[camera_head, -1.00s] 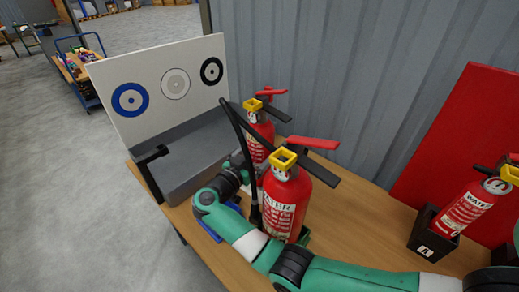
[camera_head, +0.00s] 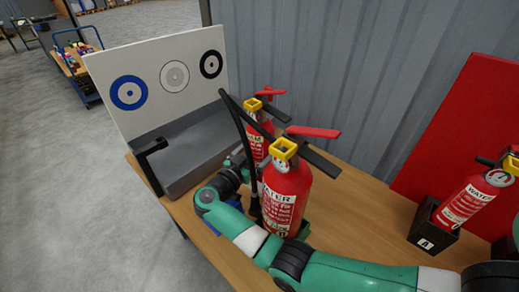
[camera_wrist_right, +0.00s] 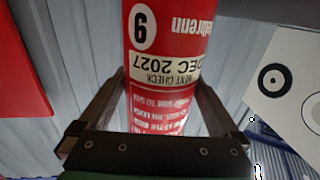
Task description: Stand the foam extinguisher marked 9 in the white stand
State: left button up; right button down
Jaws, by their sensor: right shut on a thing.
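The extinguisher marked 9 (camera_wrist_right: 165,70) is red and fills the middle of the right wrist view. My right gripper (camera_wrist_right: 160,115) is shut around its body. In the head view it is the rear red extinguisher (camera_head: 257,136), upright, with a yellow tag at its neck. A front extinguisher labelled WATER (camera_head: 287,195) hides its lower part, and my right gripper (camera_head: 248,165) is partly hidden there too. I cannot see what is under its base. No white stand can be made out. My left gripper is not in view.
The front extinguisher stands in a green stand (camera_head: 305,230). Part of a blue stand (camera_head: 212,229) shows behind my right arm. A grey box with a target board (camera_head: 168,78) is at left. Another WATER extinguisher (camera_head: 468,201) leans in black stand A (camera_head: 428,238) at right.

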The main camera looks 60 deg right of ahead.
grip_release()
jog(key=shift+f, duration=0.55)
jog(key=shift+r, duration=0.15)
jog(key=a, duration=0.1)
jog(key=a+r+p, duration=0.1)
jog(key=a+p, duration=0.1)
jog(key=shift+w+r, duration=0.3)
jog(key=shift+r, duration=0.1)
jog(key=p, duration=0.1)
send_near(252, 153)
jog(key=d, duration=0.1)
jog(key=shift+s+d, duration=0.25)
